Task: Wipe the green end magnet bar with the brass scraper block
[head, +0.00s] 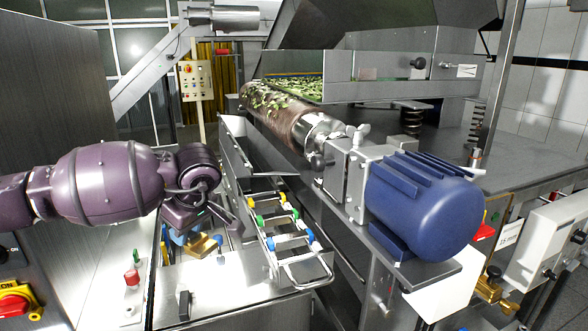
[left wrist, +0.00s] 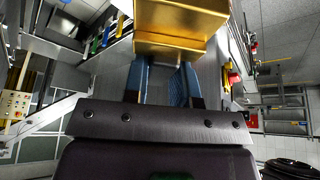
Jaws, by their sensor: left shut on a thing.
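My left gripper (head: 188,238) is shut on the brass scraper block (head: 204,246), held above the steel bench left of the magnet drawer. In the left wrist view the brass block (left wrist: 181,30) sits between the blue finger pads at the fingertips. The green end magnet bar (head: 259,219) lies across the drawer frame, with a green cap at its near left end. It is to the right of the block and apart from it. Coloured bar ends, green among them (left wrist: 95,46), also show at upper left in the left wrist view. My right gripper is not in view.
The magnet drawer (head: 305,270) also holds bars with yellow and blue ends, and has a front handle. A blue motor (head: 425,205) and roller (head: 280,120) stand to the right. A red-topped button (head: 131,276) and a dark handle (head: 184,303) are on the bench at left.

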